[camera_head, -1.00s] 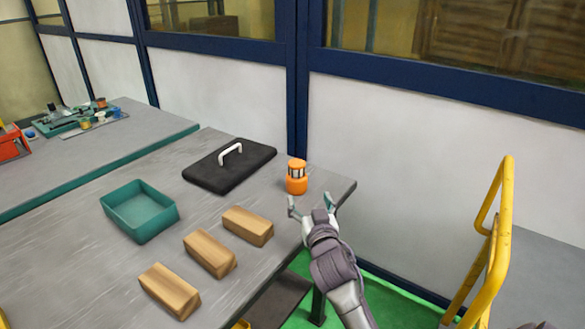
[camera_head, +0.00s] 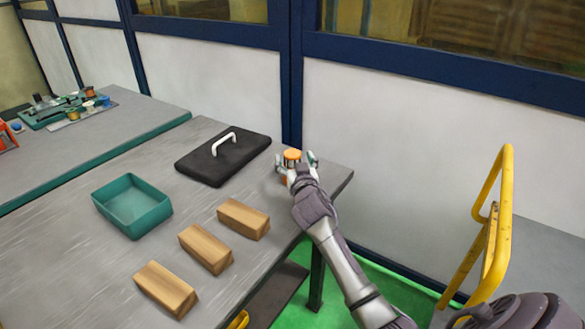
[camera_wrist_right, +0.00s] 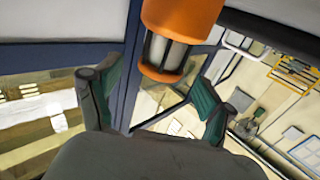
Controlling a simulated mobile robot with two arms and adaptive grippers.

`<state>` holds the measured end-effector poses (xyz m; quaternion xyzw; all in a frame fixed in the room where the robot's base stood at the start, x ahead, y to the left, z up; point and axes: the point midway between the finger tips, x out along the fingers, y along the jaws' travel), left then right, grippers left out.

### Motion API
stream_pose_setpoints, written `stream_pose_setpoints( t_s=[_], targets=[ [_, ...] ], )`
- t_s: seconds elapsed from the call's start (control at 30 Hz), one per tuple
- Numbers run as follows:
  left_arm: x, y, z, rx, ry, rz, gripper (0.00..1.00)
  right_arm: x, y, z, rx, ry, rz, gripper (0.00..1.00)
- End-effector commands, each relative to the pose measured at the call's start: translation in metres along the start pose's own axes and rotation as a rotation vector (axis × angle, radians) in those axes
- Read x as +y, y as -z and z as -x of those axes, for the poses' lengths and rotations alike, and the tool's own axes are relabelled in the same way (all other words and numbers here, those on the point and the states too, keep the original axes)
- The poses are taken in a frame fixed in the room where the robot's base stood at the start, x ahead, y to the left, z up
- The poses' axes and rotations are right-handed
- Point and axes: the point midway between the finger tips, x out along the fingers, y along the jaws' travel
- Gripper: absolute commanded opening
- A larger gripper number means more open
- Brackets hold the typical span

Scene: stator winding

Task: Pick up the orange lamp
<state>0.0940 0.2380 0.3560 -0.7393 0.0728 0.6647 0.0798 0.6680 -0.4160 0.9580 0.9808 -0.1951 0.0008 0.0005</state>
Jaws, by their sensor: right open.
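The orange lamp (camera_head: 292,155) stands at the far right corner of the grey table, its lower part hidden behind my right gripper in the head view. In the right wrist view the lamp (camera_wrist_right: 181,20) shows its orange ends and a pale middle section, just ahead of the fingers. My right gripper (camera_head: 296,163) is open, with its fingers on either side of the lamp in the head view. In the right wrist view the open fingers (camera_wrist_right: 150,95) are spread apart, with the lamp between and beyond them. I cannot tell whether they touch it. My left gripper is not in view.
A black lid-like slab with a white handle (camera_head: 222,157) lies left of the lamp. A teal tray (camera_head: 132,207) and three wooden blocks (camera_head: 206,249) are nearer on the table. A yellow railing (camera_head: 495,220) stands at right, and a wall (camera_head: 420,160) rises behind the table.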

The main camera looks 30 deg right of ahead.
Motion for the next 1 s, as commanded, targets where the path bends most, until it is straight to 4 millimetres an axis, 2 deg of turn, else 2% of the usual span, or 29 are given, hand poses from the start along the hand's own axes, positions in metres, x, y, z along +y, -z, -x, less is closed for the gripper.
stream_pose_setpoints(
  t_s=[0.1, 0.2, 0.47, 0.57, 0.9, 0.97, 1.0],
  targets=[
    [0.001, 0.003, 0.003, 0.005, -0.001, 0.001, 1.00, 0.000, 0.001, -0.018, 0.000, 0.000, 0.000, 0.81],
    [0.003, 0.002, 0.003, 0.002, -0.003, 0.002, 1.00, 0.000, 0.001, -0.027, 0.000, -0.001, 0.000, 0.81],
    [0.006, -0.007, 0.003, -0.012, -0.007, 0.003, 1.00, 0.000, 0.000, -0.029, -0.001, 0.000, -0.001, 0.81],
    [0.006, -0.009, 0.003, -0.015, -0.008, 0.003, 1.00, 0.000, 0.000, -0.029, -0.001, 0.000, -0.001, 0.68],
    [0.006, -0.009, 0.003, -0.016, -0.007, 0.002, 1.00, 0.000, 0.000, -0.029, -0.001, 0.000, -0.001, 0.11],
    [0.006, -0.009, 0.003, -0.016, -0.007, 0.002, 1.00, 0.000, 0.000, -0.029, -0.001, 0.000, -0.001, 0.01],
    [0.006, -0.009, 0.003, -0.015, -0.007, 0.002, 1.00, 0.000, 0.000, -0.029, -0.001, 0.000, -0.001, 0.00]
  ],
)
